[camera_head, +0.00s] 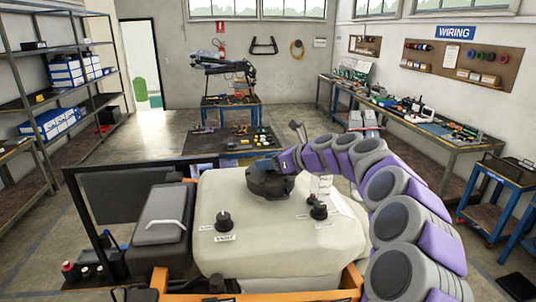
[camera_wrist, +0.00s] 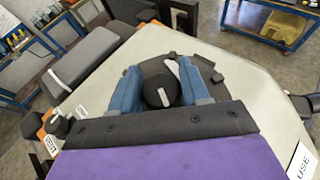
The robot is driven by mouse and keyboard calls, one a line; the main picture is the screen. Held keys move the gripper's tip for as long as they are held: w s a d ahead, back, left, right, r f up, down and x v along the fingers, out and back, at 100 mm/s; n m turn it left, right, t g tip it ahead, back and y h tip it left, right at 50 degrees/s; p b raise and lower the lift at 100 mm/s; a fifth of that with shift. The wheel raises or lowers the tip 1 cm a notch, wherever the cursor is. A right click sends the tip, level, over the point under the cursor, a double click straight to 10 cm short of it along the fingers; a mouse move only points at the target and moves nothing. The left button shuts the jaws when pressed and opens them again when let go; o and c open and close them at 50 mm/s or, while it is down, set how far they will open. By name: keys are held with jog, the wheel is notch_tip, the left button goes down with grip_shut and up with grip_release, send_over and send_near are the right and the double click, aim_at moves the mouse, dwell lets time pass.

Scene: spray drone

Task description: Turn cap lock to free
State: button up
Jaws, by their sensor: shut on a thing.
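A pale tank (camera_head: 280,248) stands in front of me with a wide dark cap (camera_head: 262,185) on its top. In the wrist view, a round black cap lock (camera_wrist: 160,91) with a white mark sits on the cap. My gripper (camera_wrist: 166,82) has its two blue fingers on either side of the lock and is shut on it. In the head view my gripper (camera_head: 284,162) reaches the cap from the right. The lock itself is hard to make out there. I cannot read any lock wording beside it.
Two black knobs, left (camera_head: 224,222) and right (camera_head: 319,210), stand on the tank near its front, with small labels. A grey box (camera_head: 164,214) with a handle is at left. A black frame (camera_head: 130,170) rises beyond it. A workbench (camera_head: 420,125) lines the right wall.

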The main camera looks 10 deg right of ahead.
jog(key=shift+f, duration=0.15)
jog(key=o, duration=0.7)
jog(key=shift+o, duration=1.4)
jog(key=shift+d, duration=0.2)
jog(key=shift+s, duration=0.1)
jog(key=v, duration=1.7)
jog(key=shift+d, duration=0.25)
jog(key=shift+a, duration=0.1)
